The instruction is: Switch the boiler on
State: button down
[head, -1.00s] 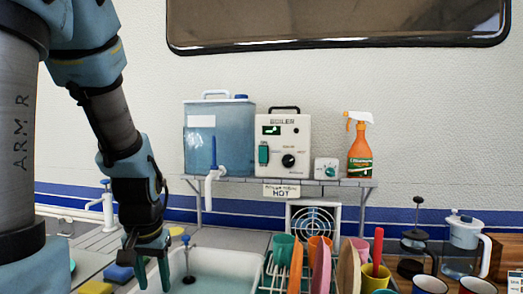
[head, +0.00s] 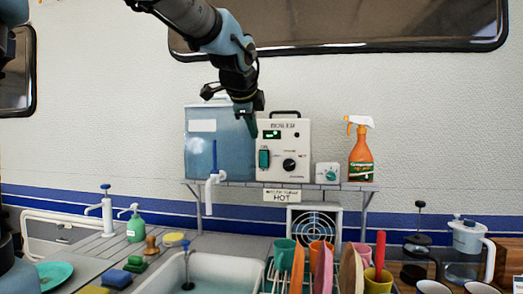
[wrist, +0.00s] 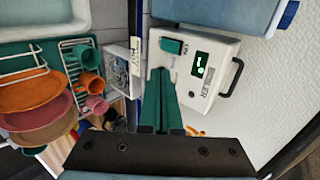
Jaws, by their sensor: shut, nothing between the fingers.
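The boiler (head: 297,146) is a cream box on the shelf. It has a lit green display (head: 272,134), a green rocker switch (head: 264,158) at its left and a black knob (head: 289,165). My gripper (head: 252,133) is shut and empty, just above and left of the switch in the head view, overlapping the tank and the boiler's left edge. In the wrist view the boiler (wrist: 222,50) appears turned sideways, and the switch (wrist: 171,46) lies just beyond my closed fingertips (wrist: 160,72). I see a gap there; contact is not visible.
A blue water tank (head: 205,155) with a white tap stands left of the boiler. A small timer dial (head: 327,173) and an orange spray bottle (head: 361,150) stand right. Below are a sink (head: 228,271), a fan and a dish rack with cups and plates.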

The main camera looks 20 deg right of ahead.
jog(key=shift+w+f, duration=0.1)
jog(key=p, duration=0.4)
send_near(263, 155)
jog(key=s+f+x, duration=0.1)
jog(key=x, duration=0.4)
jog(key=shift+w+d+r, duration=0.2)
jog(key=shift+w+d, duration=0.05)
jog(key=shift+w, duration=0.5)
